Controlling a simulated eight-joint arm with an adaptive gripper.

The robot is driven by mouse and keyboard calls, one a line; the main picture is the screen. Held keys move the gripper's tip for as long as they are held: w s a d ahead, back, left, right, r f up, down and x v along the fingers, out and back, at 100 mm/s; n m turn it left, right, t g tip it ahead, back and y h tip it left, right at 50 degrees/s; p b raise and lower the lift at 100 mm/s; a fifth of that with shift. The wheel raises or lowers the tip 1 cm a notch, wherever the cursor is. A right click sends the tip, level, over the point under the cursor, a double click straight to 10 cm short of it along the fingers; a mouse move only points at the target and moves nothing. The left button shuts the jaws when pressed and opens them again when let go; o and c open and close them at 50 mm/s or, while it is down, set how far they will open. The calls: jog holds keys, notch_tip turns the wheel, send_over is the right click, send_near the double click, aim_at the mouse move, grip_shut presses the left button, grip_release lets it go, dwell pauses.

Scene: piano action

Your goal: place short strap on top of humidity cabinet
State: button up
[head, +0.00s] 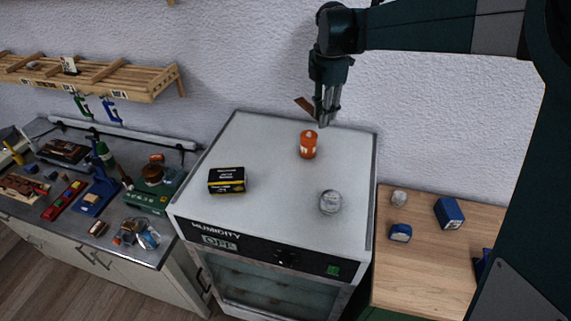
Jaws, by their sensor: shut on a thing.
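The humidity cabinet (275,159) is a white box with a dark front panel reading "HUMIDITY" and "OFF" and a glass door below. My gripper (324,116) hangs over the back part of its top, pointing down. It is shut on a thin brown strap (304,106), which sticks out to the left of the fingers, tilted. The part of the strap between the fingers is hidden. I cannot tell the exact height of the strap over the top.
On the cabinet top stand an orange pot (308,144), a black-and-yellow box (227,180) and a round grey tin (330,202). The back left and right front of the top are clear. A cluttered bench (70,222) is left; a wooden table (425,258) is right.

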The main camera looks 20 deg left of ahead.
jog(key=n+p, duration=0.2)
send_over(279, 148)
jog(key=shift+w+f, duration=0.1)
jog(key=shift+f, duration=0.5)
jog(key=shift+f+p, duration=0.45)
jog(key=shift+f, duration=2.5)
jog(key=shift+f+p, duration=0.35)
jog(key=shift+f, duration=1.7)
jog(key=shift+f, duration=0.15)
jog(key=o, duration=0.9)
jog(key=shift+r, duration=0.2)
